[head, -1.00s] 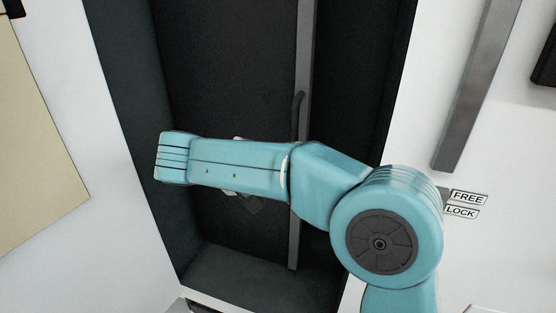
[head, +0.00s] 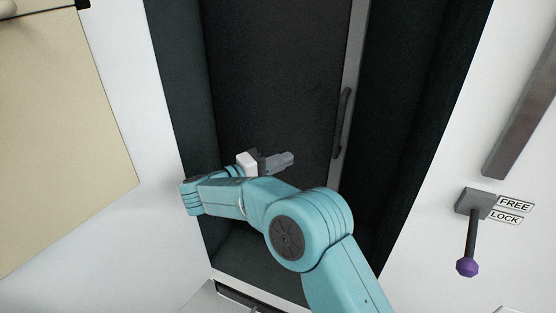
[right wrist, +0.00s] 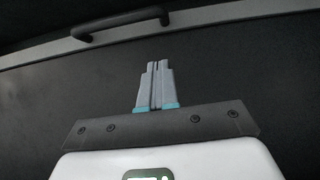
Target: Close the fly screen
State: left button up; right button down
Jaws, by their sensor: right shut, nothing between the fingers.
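The fly screen (head: 275,75) is a dark panel in the doorway, reaching from the left side to a grey edge bar (head: 352,60). A dark bow handle (head: 343,108) is fixed on that bar. To the bar's right is a dark strip of the opening. My right gripper (head: 285,159) is shut and empty, in front of the panel, left of and below the handle. In the right wrist view its fingers (right wrist: 156,85) point at the bar (right wrist: 215,17), with the handle (right wrist: 122,24) up and to the left, apart from the fingertips. My left gripper is not in view.
On the white wall at right is a lever with a purple knob (head: 467,267), hanging down beside FREE and LOCK labels (head: 510,210). A grey bar (head: 525,110) is above it. A beige panel (head: 60,130) is at left. A sill (head: 260,300) crosses below the doorway.

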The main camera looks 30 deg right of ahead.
jog(key=s+d+p, duration=0.2)
jog(key=d, duration=0.7)
jog(key=shift+d, duration=0.1)
